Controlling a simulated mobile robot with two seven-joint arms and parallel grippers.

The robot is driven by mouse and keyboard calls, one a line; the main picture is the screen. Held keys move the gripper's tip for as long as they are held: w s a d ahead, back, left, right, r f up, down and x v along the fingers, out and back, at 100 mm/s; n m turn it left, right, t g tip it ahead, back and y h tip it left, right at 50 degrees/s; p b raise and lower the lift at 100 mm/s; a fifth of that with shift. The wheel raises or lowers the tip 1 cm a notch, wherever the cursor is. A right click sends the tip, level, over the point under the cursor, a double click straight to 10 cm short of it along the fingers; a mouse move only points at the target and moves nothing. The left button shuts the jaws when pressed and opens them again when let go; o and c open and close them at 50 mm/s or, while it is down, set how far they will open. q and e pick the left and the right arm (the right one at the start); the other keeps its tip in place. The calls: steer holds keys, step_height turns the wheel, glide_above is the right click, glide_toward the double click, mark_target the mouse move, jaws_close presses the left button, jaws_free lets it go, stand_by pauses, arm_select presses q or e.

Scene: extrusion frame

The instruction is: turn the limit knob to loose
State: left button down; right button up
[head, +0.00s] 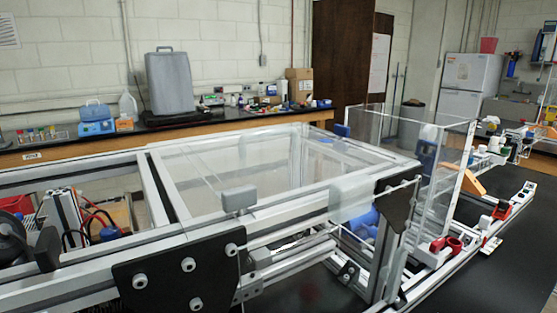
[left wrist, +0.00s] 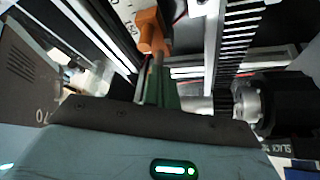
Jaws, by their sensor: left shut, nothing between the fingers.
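In the left wrist view my left gripper (left wrist: 160,80) points away from the camera, with its narrow greenish fingers together and nothing visible between them. An orange knob-like part (left wrist: 150,32) stands just beyond the fingertips, by a white plate with partly cut-off markings. Whether the fingers touch it, I cannot tell. A silver round knob (left wrist: 247,103) on a black housing sits to the right of the fingers, apart from them. I cannot tell for sure which part is the limit knob, and no loose mark is readable. My grippers do not show in the head view.
In the left wrist view a toothed black strip (left wrist: 237,45) and metal rails surround the fingers. In the head view an aluminium extrusion frame (head: 100,255) with clear panels (head: 245,165) fills the middle, before a back bench (head: 60,155).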

arm_select(q)
steer(key=shift+d, duration=0.2)
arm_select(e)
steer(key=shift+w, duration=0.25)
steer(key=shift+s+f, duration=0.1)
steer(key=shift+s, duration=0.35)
arm_select(q)
steer(key=shift+s+b, duration=0.1)
steer(key=shift+b, duration=0.3)
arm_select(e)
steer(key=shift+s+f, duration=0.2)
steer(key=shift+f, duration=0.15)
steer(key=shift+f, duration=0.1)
arm_select(q)
steer(key=shift+s, duration=0.1)
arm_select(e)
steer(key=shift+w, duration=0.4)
arm_select(q)
steer(key=shift+a, duration=0.2)
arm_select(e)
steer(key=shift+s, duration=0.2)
arm_select(q)
steer(key=shift+a, duration=0.25)
